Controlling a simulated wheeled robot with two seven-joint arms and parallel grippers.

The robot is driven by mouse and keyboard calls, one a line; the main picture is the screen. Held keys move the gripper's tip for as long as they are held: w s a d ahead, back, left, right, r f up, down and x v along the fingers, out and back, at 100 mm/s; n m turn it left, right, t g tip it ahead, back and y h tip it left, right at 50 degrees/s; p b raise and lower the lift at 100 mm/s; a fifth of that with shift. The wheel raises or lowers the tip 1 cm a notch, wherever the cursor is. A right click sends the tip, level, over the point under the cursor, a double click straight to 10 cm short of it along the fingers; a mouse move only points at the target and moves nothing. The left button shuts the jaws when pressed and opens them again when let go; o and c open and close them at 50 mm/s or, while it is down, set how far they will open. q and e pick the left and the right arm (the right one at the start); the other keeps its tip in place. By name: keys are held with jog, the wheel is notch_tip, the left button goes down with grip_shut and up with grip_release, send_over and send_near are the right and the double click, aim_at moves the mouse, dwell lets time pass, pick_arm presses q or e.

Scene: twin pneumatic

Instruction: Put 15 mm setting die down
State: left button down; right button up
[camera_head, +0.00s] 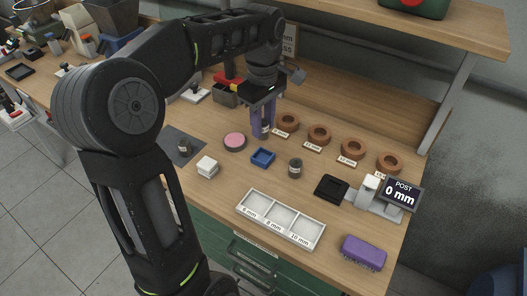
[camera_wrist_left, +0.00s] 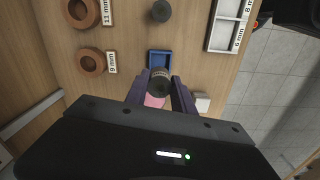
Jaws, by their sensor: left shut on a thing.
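My left gripper (camera_head: 263,130) has purple fingers and points down over the bench, above and behind the small blue tray (camera_head: 263,158). In the left wrist view, the gripper (camera_wrist_left: 159,92) is shut on a dark cylindrical die (camera_wrist_left: 158,86) with a pale label band. The label is too small to read. The blue tray also shows in the left wrist view (camera_wrist_left: 160,59), just beyond the held die, apparently empty. A similar dark cylinder (camera_head: 295,168) stands to the right of the tray, and another (camera_head: 184,146) stands on a dark mat at left. My right gripper is not in view.
Several brown rings (camera_head: 319,134) with mm labels line the back. A pink disc (camera_head: 235,142) and white block (camera_head: 207,166) are left of the tray. A white compartment tray (camera_head: 281,219), a gauge reading 0 mm (camera_head: 402,194) and a purple block (camera_head: 363,252) lie toward the front and right.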

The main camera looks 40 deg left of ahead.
pick_arm(q)
jog(key=shift+f, duration=2.25)
jog(key=shift+f, duration=1.9)
